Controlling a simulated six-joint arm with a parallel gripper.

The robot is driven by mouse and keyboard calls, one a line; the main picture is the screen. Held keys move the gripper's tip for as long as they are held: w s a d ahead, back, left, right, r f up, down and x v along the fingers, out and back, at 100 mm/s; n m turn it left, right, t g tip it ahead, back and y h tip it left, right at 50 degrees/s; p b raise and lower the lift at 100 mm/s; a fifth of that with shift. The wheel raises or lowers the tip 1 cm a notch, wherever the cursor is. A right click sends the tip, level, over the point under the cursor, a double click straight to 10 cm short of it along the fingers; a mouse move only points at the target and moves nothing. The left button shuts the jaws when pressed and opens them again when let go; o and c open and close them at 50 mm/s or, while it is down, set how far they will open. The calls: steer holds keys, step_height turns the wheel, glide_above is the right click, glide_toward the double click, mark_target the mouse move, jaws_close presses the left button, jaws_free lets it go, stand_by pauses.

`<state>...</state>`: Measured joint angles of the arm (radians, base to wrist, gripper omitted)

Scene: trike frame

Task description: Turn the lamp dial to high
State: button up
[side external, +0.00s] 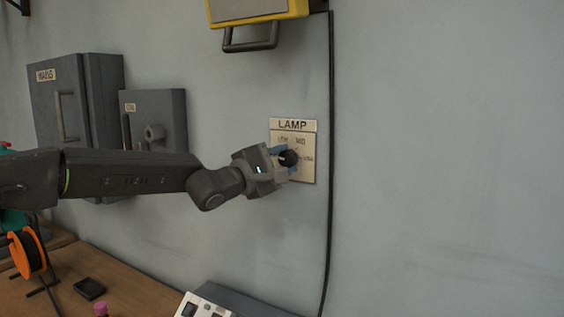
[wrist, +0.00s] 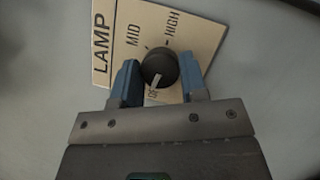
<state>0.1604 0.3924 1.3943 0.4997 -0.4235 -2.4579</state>
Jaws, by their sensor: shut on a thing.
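The black round lamp dial (wrist: 160,68) sits on a cream panel (wrist: 205,38) marked LAMP, with MID and HIGH readable in the wrist view. The dial's white pointer line points down and slightly left in that view, toward a partly hidden label that seems to begin "OF", away from HIGH. My gripper (wrist: 160,76) is shut on the dial, with one blue finger on each side of it. In the side view my gripper (side external: 283,160) reaches the dial (side external: 289,158) from the left and covers part of the panel (side external: 308,172).
A black cable (side external: 330,170) runs down the wall right of the panel. A yellow box (side external: 255,12) with a handle hangs above. Grey cabinets (side external: 108,90) are on the wall at left. A wooden bench (side external: 140,275) lies below. The wall to the right is clear.

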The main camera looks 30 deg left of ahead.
steer(key=m+g, duration=0.1)
steer(key=m, duration=0.3)
steer(key=shift+r+m+g, duration=0.15)
steer(key=shift+m+g, duration=0.25)
steer(key=shift+m, duration=0.6)
steer(key=o, duration=0.9)
steer(key=v, duration=1.4)
steer(key=shift+r, duration=0.15)
